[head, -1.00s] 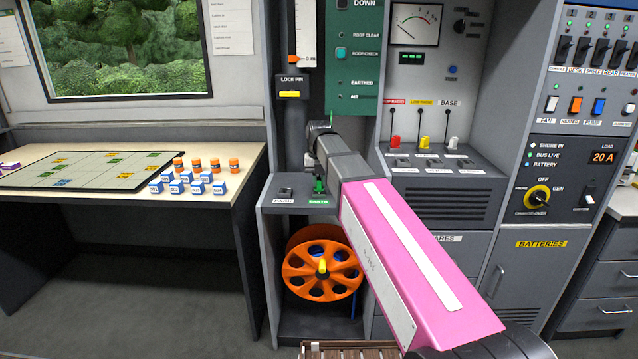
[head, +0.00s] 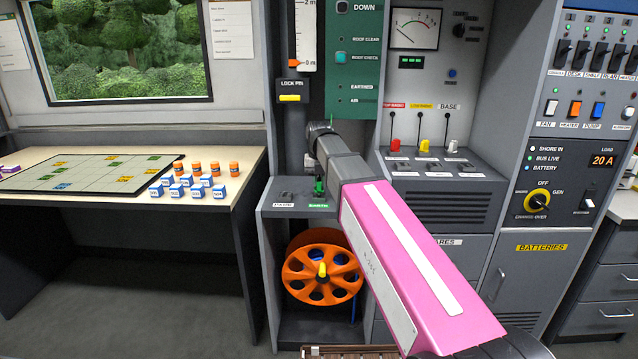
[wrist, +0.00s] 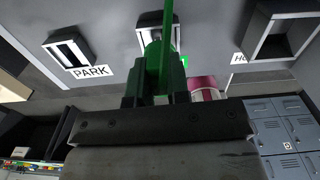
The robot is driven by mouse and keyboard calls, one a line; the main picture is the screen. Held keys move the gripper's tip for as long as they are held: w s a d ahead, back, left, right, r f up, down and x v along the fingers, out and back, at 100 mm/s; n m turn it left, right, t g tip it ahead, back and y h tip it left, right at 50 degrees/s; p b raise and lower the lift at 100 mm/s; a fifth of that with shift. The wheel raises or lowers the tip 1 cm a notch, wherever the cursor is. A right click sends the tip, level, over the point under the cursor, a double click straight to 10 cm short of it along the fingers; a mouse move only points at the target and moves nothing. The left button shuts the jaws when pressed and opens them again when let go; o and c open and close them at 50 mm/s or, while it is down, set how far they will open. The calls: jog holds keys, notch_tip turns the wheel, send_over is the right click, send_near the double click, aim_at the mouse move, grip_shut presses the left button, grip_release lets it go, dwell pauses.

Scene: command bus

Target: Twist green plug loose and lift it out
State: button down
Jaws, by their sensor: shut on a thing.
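The green plug (wrist: 158,62) is between the fingers of my gripper (wrist: 156,88) in the wrist view, with a green cord or stem running up from it. Behind it is a dark-framed socket (wrist: 147,20); how deep the plug sits cannot be told. In the head view the green plug (head: 319,187) shows small, above the green label (head: 319,205) on the grey ledge. My gripper's fingers are mostly hidden there by my wrist and pink arm.
An empty socket marked PARK (wrist: 68,51) and another square socket (wrist: 281,38) flank the plug. An orange cable reel (head: 303,279) stands in the bay below the ledge. Left is a desk (head: 240,172) with blue-and-white boxes (head: 187,187). Coloured plugs on cords (head: 425,146) are at right.

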jog(key=shift+r, duration=2.95)
